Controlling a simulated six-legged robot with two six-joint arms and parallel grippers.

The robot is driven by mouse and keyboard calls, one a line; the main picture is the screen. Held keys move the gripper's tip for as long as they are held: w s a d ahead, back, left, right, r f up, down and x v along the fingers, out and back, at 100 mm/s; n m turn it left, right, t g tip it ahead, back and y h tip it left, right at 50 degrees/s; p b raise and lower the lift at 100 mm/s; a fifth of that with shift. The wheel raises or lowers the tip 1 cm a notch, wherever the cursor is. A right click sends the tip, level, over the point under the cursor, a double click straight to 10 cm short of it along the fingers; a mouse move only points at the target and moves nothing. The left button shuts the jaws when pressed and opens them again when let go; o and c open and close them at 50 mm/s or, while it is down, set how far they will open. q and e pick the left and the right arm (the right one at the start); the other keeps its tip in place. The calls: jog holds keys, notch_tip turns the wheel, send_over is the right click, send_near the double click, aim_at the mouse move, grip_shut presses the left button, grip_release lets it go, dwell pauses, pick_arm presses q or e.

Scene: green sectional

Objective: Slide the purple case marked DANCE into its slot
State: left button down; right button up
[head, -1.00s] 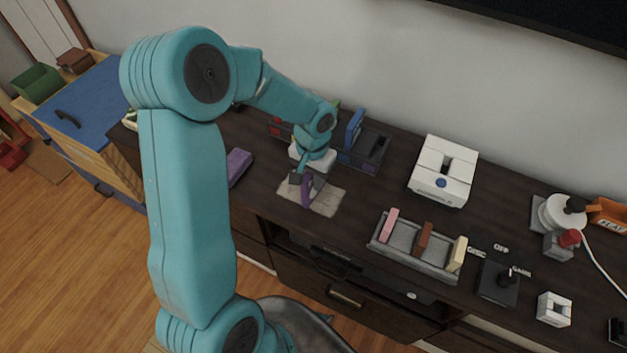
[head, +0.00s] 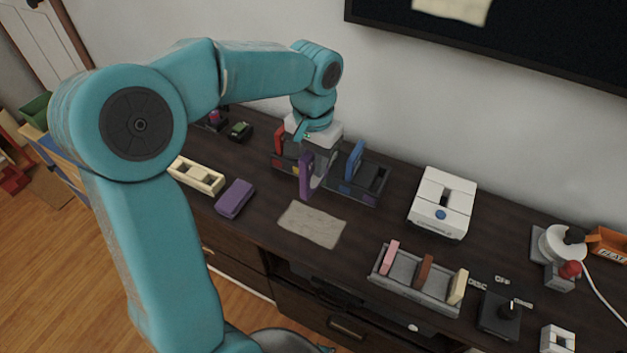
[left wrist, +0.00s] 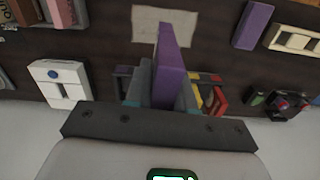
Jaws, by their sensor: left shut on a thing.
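My left gripper (head: 314,166) is shut on a purple case (head: 305,176), held upright in front of the dark slotted rack (head: 373,188). In the left wrist view the purple case (left wrist: 172,62) stands between the fingers, with parts of the rack behind them. No marking on the case is readable. The rack holds a red case (head: 279,140) on its left and a blue case (head: 355,158) standing further right. The gripper and held case hide the rack's middle, so I cannot tell whether the case touches it. My right gripper is not in view.
A beige paper (head: 312,225) lies bare in front of the rack. Another purple object (head: 235,198) and a cream tray (head: 196,176) lie to the left. A white console (head: 442,203) and a grey holder (head: 416,283) with upright pieces stand to the right.

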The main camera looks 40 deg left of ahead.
pick_arm(q)
notch_tip(320, 180, up, 3)
jog(key=shift+w+r, duration=0.1)
jog(key=shift+w, duration=0.05)
jog(key=shift+w+a+r+n, duration=0.2)
jog(key=shift+w+a+r, duration=0.1)
jog(key=shift+w+r, duration=0.25)
jog(key=shift+w+a+r+n, duration=0.2)
jog(key=shift+w+a+r, duration=0.1)
jog(key=shift+w+r, duration=0.25)
jog(key=w+p, duration=0.3)
jog(key=w, duration=0.8)
jog(key=w+d+f+p, duration=0.4)
jog(key=w+f, duration=0.3)
jog(key=f, duration=0.3)
jog(key=shift+d, duration=0.6)
jog(key=shift+w+f, duration=0.1)
jog(key=shift+f, duration=0.05)
